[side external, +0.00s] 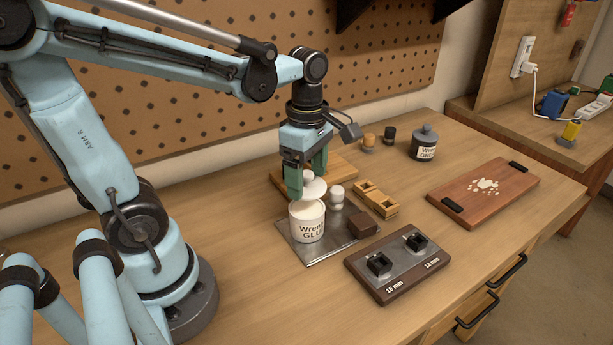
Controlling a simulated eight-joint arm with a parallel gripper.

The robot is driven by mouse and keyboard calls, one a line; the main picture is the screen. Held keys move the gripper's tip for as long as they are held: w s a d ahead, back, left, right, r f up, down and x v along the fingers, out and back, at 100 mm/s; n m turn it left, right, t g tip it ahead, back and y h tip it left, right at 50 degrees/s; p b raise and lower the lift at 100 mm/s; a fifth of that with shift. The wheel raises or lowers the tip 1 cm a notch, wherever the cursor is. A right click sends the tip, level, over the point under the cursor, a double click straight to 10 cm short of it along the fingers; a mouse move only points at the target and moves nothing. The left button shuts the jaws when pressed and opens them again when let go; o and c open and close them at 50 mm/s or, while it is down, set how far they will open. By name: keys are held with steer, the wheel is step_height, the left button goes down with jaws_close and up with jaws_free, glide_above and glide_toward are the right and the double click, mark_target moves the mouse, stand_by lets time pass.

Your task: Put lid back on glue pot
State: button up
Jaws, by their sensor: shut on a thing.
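The white glue pot (307,224), labelled "Wren GLUE", stands upright on a metal sheet near the middle of the bench. My gripper (306,183) points down just above and behind the pot, its green fingers shut on the white lid (315,188). The lid shows above the pot's rim, slightly to the right. The near finger hides part of the lid, and I cannot tell whether the lid touches the pot.
The metal sheet (318,256) also carries a small white object (337,196) and a dark brown block (362,224). A socket block (392,264), wooden frame (376,199), grey-lidded jar (424,143) and red-brown board (484,191) stand to the right.

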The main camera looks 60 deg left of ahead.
steer(key=shift+f, duration=2.2)
steer(key=shift+f, duration=0.15)
stand_by(0.4)
steer(key=o, duration=1)
steer(key=shift+r, duration=3.5)
steer(key=shift+c, duration=0.3)
jaws_close()
